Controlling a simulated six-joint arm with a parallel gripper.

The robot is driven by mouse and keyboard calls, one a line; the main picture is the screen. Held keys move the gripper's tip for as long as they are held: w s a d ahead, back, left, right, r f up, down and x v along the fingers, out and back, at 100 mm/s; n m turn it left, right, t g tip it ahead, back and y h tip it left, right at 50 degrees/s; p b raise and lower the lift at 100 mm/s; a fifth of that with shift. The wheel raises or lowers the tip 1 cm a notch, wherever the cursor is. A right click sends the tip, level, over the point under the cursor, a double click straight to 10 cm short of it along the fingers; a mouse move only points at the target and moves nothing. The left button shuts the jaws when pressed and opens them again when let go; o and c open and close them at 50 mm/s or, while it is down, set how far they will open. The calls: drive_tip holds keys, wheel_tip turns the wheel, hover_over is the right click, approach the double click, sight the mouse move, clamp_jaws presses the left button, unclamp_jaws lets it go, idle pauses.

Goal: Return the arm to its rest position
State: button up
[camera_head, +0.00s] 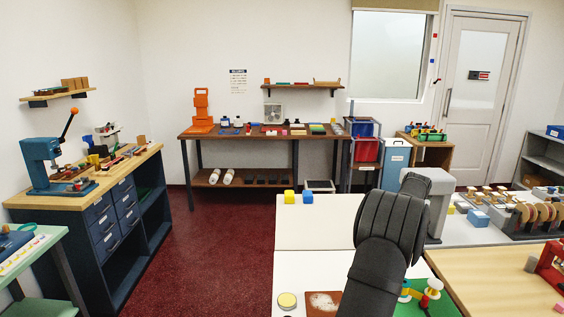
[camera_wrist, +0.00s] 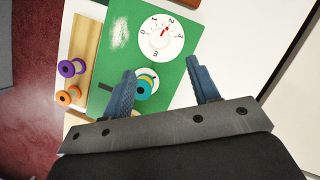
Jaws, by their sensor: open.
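My gripper (camera_wrist: 160,66) shows in the wrist view with its two blue fingers spread apart. No object is clamped between them. Beyond the fingers lies a green board (camera_wrist: 113,45) carrying a white numbered dial (camera_wrist: 160,33). A small round teal, yellow and white piece (camera_wrist: 148,82) shows in the gap between the fingers, close to the left one; I cannot tell its distance from the fingertips. In the head view my dark arm reaches over the white table (camera_head: 315,262), and my fingers cannot be made out there. A green board (camera_head: 447,304) shows at its lower right.
A wooden strip (camera_wrist: 82,42) with a purple spool (camera_wrist: 67,69) and an orange spool (camera_wrist: 69,96) lies left of the board. A grey machine (camera_head: 436,199) stands behind my arm.

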drive_tip(key=x, duration=1.1)
drive_tip(key=shift+s+a+f, duration=0.1)
drive_tip(key=shift+a+f, duration=0.05)
drive_tip(key=shift+f, duration=0.1)
drive_tip(key=n, duration=0.3)
drive_tip(key=shift+r+g+h, duration=0.1)
drive_tip(key=shift+g+h, duration=0.3)
drive_tip(key=n, duration=0.2)
drive_tip(key=n+g+h, duration=0.1)
drive_tip(key=n, duration=0.2)
drive_tip(key=shift+a+h, duration=0.1)
drive_tip(key=shift+h, duration=0.2)
drive_tip(key=n, duration=0.2)
drive_tip(key=n+h, duration=0.1)
drive_tip(key=n, duration=0.1)
drive_tip(key=shift+a+h, duration=0.1)
drive_tip(key=shift+h, duration=0.2)
drive_tip(key=n+h, duration=0.1)
drive_tip(key=n, duration=0.2)
drive_tip(key=shift+a+n, duration=0.1)
drive_tip(key=shift+n, duration=0.2)
